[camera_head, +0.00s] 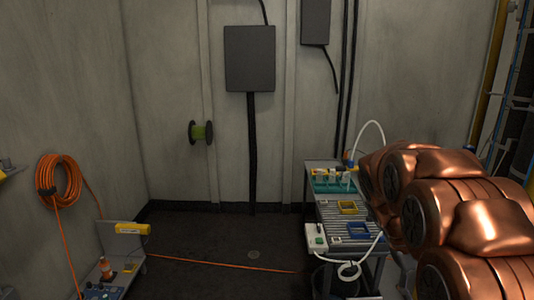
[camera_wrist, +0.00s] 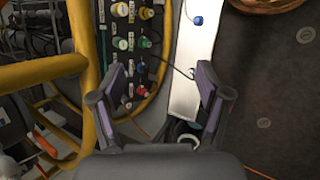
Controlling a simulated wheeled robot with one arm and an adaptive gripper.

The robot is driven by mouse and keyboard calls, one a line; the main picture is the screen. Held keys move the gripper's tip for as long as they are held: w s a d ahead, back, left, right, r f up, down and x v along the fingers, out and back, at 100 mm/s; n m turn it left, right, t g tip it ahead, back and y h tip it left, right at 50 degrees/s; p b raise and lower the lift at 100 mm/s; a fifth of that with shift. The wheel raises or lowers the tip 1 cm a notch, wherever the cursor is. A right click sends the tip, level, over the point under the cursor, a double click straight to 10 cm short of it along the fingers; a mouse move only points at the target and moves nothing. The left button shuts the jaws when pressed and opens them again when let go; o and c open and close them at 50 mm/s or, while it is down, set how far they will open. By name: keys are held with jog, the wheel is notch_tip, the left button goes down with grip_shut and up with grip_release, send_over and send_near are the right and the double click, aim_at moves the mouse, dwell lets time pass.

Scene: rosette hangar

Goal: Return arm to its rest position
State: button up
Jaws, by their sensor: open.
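My arm shows as copper-coloured links on the right side of the head view, folded in front of a small workbench. My gripper is not visible in the head view. In the wrist view my gripper (camera_wrist: 160,100) is open, its two purple-padded fingers apart. I see nothing held between the fingers. Beyond them are a panel with coloured knobs (camera_wrist: 122,43) and a pale strip (camera_wrist: 194,55). A thin dark cable passes near the gap between the fingers; I cannot tell its distance.
An orange cable (camera_head: 220,264) crosses the floor. A yellow tube frame (camera_wrist: 40,72) is left of my gripper. Open floor (camera_head: 200,235) lies left of the bench.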

jog(key=s+a+r+t+y+p, duration=0.1)
jog(key=s+a+r+p, duration=0.3)
jog(key=s+a, duration=0.4)
jog(key=s+a+r+y+p, duration=0.4)
jog(key=s+a+p, duration=0.3)
jog(key=s, duration=0.9)
jog(key=shift+s+a+r+t, duration=0.25)
jog(key=shift+a+r+t, duration=0.15)
jog(key=shift+a, duration=0.4)
